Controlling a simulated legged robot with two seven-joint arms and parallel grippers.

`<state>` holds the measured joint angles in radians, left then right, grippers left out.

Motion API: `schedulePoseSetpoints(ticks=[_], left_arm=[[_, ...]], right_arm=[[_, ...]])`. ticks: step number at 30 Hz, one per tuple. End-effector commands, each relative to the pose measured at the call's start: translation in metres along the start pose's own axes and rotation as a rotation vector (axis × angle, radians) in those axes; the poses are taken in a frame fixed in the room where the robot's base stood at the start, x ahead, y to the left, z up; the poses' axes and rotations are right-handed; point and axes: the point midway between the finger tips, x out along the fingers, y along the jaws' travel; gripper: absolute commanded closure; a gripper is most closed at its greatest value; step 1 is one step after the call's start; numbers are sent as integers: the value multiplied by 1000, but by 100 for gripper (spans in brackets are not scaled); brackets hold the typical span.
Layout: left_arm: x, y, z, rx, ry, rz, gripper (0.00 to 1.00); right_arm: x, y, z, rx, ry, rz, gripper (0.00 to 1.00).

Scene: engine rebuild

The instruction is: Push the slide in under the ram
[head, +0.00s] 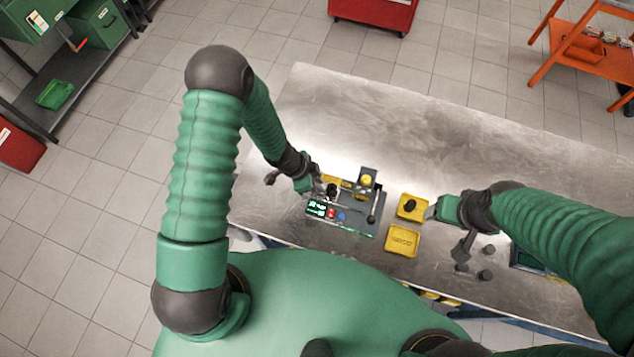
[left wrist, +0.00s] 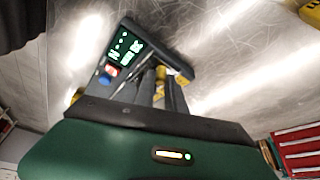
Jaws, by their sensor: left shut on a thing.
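The grey press unit (head: 345,226) stands on the metal table, with a lit green display, a red button and a blue button at its front. Its upright ram post (head: 367,176) with a yellow part rises at the back right. The slide's black knob (head: 331,190) shows at the left side of the unit. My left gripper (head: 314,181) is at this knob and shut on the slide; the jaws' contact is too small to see. In the left wrist view the fingers (left wrist: 155,88) reach to the unit, which hides the slide's far end. My right gripper (head: 430,212) is beside a yellow tray; its jaw opening is unclear.
The yellow tray (head: 413,198) holds a dark part. A second yellow tray (head: 402,239) lies in front of it. A lever (head: 375,207) stands at the unit's right side. Small dark cylinders (head: 486,275) are at right. The table's back is clear.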

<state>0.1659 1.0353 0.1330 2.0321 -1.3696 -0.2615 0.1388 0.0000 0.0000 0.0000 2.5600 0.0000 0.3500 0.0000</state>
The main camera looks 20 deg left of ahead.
Motion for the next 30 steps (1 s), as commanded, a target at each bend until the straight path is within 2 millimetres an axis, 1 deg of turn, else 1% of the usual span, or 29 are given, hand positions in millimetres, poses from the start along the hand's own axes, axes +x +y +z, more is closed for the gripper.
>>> schedulePoseSetpoints(ticks=[2,5,8,12,15,18,21,28,29,30], left_arm=[[0,-1,3,-2,-7,-2,100],[2,1,-1,-1,-5,-2,100],[11,8,-15,4,-3,-3,100],[24,24,-45,5,0,-1,100],[30,34,-63,4,0,-1,100],[33,40,-74,4,-1,-1,100],[33,42,-78,1,-1,0,100],[33,44,-79,2,2,2,100],[33,44,-79,2,3,2,83],[33,44,-79,2,2,2,78]], right_arm=[[0,0,0,0,0,0,32],[3,0,1,0,0,0,32],[11,0,2,0,0,0,32],[23,0,6,0,0,0,32],[28,0,7,0,0,0,32],[30,0,7,0,0,0,32],[30,0,7,0,0,0,32],[30,0,7,0,0,0,32],[30,0,7,0,0,0,32],[30,0,7,0,0,0,32]])
